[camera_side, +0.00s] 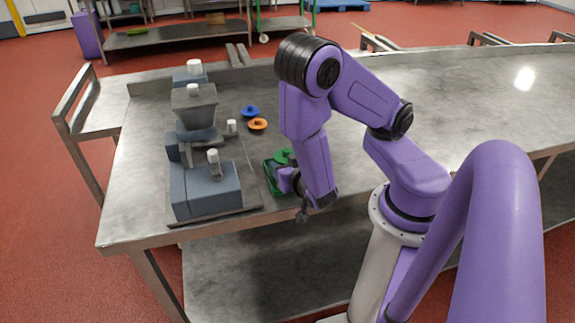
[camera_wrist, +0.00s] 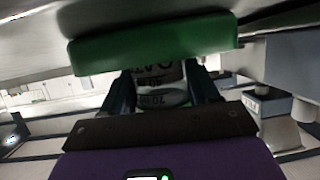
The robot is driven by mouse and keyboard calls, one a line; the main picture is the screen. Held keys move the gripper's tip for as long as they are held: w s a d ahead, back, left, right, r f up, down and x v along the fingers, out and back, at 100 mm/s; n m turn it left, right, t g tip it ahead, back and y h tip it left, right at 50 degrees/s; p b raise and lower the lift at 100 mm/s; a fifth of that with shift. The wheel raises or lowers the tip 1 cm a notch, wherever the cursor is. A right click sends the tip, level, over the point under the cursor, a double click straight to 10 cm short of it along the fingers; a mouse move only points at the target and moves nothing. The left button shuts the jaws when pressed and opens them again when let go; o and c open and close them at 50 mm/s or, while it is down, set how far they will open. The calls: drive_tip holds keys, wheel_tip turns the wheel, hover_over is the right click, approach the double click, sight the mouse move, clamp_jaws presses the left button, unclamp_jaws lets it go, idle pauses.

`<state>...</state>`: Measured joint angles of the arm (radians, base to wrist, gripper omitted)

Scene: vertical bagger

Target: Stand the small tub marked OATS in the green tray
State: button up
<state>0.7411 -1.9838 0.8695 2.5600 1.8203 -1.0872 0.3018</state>
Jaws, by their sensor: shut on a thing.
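In the wrist view, my gripper (camera_wrist: 163,84) is shut on a small white tub (camera_wrist: 158,99) with dark, upside-down lettering that looks like OATS. The tub sits between the two dark blue fingers, and part of it is hidden behind a green wall. That wall looks like the side of the green tray (camera_wrist: 155,44). In the side view, the green tray (camera_side: 270,178) is on the table near its front edge, with my gripper (camera_side: 286,180) right at it. The tub is hidden there, so I cannot tell whether it touches the tray floor.
A grey-blue bagging machine (camera_side: 205,188) with white-capped parts stands left of the tray. Blue (camera_side: 250,112) and orange (camera_side: 257,125) knobbed discs lie behind, and a green disc (camera_side: 283,155) shows by the tray. The steel table (camera_side: 455,105) is clear to the right.

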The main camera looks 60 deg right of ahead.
drive_tip(key=shift+f, duration=0.1)
drive_tip(key=o, duration=1)
drive_tip(key=shift+o, duration=0.2)
